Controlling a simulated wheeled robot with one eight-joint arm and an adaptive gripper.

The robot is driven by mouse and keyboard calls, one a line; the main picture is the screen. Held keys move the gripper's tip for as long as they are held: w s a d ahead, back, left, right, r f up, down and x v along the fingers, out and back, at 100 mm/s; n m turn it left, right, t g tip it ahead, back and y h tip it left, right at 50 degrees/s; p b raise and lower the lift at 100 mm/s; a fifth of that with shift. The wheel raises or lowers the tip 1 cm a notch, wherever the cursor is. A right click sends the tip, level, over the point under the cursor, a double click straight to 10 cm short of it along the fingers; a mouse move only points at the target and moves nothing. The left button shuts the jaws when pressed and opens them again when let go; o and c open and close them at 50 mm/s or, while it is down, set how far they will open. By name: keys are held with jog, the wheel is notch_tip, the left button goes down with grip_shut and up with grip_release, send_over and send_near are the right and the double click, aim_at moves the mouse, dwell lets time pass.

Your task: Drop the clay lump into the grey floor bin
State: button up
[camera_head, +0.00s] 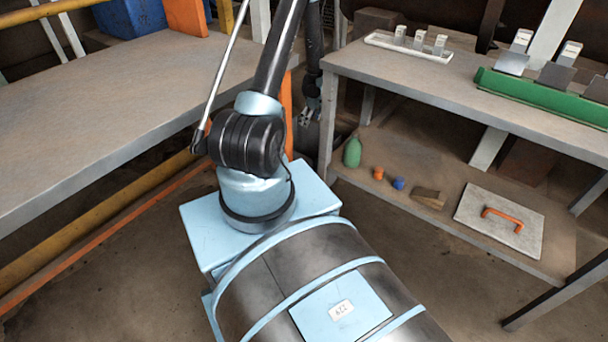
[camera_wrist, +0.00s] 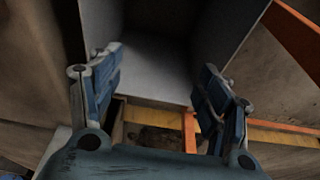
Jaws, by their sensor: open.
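My gripper (camera_wrist: 157,85) is open in the wrist view, its two blue-grey fingers spread with nothing held between them. Beyond the fingertips is the inside of a light grey, box-like thing (camera_wrist: 155,65), which may be the grey bin. Its far part is dark. A dim brownish patch shows low between the fingers; I cannot tell whether it is the clay lump or the floor. In the head view my gripper (camera_head: 306,115) is small and dark, low between the two benches. I cannot make out the clay lump or the bin there.
A bench (camera_head: 100,115) stands left, another (camera_head: 440,85) right, with a green tray (camera_head: 540,95) on top. Its lower shelf holds a green bottle (camera_head: 352,152), an orange piece (camera_head: 378,173), a blue piece (camera_head: 398,184), a brown block (camera_head: 428,198) and an orange-handled plate (camera_head: 500,235).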

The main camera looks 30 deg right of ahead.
jog(key=shift+v, duration=1.75)
